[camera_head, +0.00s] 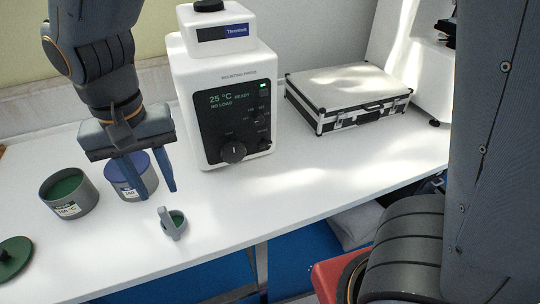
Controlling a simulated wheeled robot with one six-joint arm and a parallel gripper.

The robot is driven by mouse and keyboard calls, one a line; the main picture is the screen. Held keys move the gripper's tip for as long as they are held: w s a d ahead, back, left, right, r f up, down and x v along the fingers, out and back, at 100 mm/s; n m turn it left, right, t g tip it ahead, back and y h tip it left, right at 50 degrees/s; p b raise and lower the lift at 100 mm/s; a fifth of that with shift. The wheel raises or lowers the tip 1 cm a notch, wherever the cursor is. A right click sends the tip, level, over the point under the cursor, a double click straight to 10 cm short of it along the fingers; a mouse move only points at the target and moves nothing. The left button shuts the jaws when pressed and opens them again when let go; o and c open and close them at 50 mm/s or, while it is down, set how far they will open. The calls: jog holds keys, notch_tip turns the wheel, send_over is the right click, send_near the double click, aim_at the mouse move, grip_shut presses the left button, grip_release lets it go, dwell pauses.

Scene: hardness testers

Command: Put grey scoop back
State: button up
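A grey tub (70,206) with green contents stands open to the left. A green lid (14,258) with a knob lies at the far left. A second grey tub (128,192) with a blue top is partly hidden behind my gripper.
A white and black mounting press (215,110) stands behind and right of the scoop. A silver case (345,92) lies further right. The white bench (300,190) is clear right of the scoop. Its front edge runs close below the scoop.

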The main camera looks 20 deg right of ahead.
jog(key=w+d+f, duration=0.1)
jog(key=d+f, duration=0.2)
jog(key=d, duration=1.2)
jog(key=w+d+f+m, duration=0.1)
jog(key=d+f, duration=0.2)
jog(key=d, duration=1.2)
jog(key=shift+f+t, duration=0.15)
jog(key=shift+t, duration=0.15)
